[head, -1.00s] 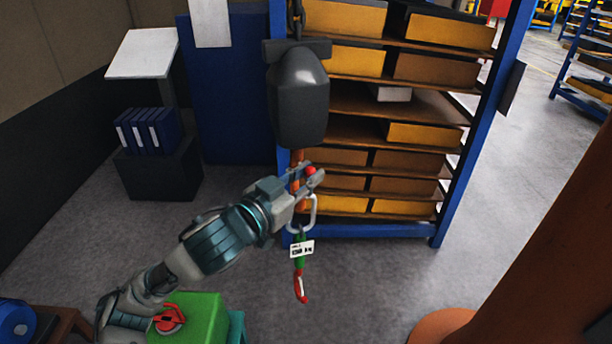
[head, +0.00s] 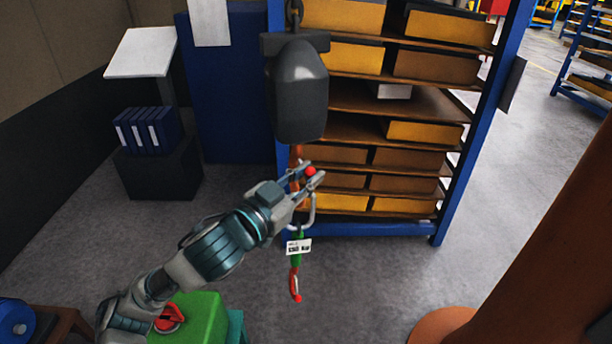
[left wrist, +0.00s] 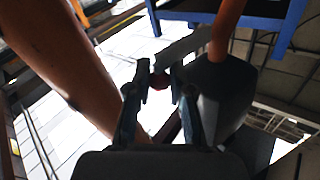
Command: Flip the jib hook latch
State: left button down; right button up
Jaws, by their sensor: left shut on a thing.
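The dark grey hook block (head: 300,92) hangs from a chain in the upper middle of the head view. Below it hangs the orange jib hook (head: 296,158), partly hidden behind my left gripper (head: 311,174). A red knob (head: 310,171), apparently on the latch, sits between the left fingertips. The latch itself is hard to make out. A pale metal link (head: 312,212) hangs under the hook. My right gripper is not in view.
Below the link hang a green piece, a white tag (head: 299,246) and a small red hook (head: 294,285). A blue-framed shelf rack (head: 440,215) with yellow bins stands behind. A thick orange column (head: 535,240) stands at right. A green box (head: 200,315) is at lower left.

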pick_arm(q)
notch_tip(320, 180, down, 7)
jog(key=w+m+g+h+b, duration=0.2)
jog(key=m+h+b, duration=0.3)
jog(key=m+h, duration=0.4)
jog(key=m, duration=0.7)
jog(key=shift+w+a+f+m+g+h+b, duration=0.15)
jog(key=shift+m+g+h+b, duration=0.15)
jog(key=shift+m+g+b, duration=0.1)
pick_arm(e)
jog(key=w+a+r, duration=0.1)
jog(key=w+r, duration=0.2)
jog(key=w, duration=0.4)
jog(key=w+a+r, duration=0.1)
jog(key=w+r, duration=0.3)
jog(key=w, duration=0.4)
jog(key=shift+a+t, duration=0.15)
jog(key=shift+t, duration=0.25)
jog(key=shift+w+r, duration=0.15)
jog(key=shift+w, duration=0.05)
pick_arm(q)
jog(key=c, duration=1)
grip_release()
jog(key=v, duration=1.2)
jog(key=shift+f, duration=0.1)
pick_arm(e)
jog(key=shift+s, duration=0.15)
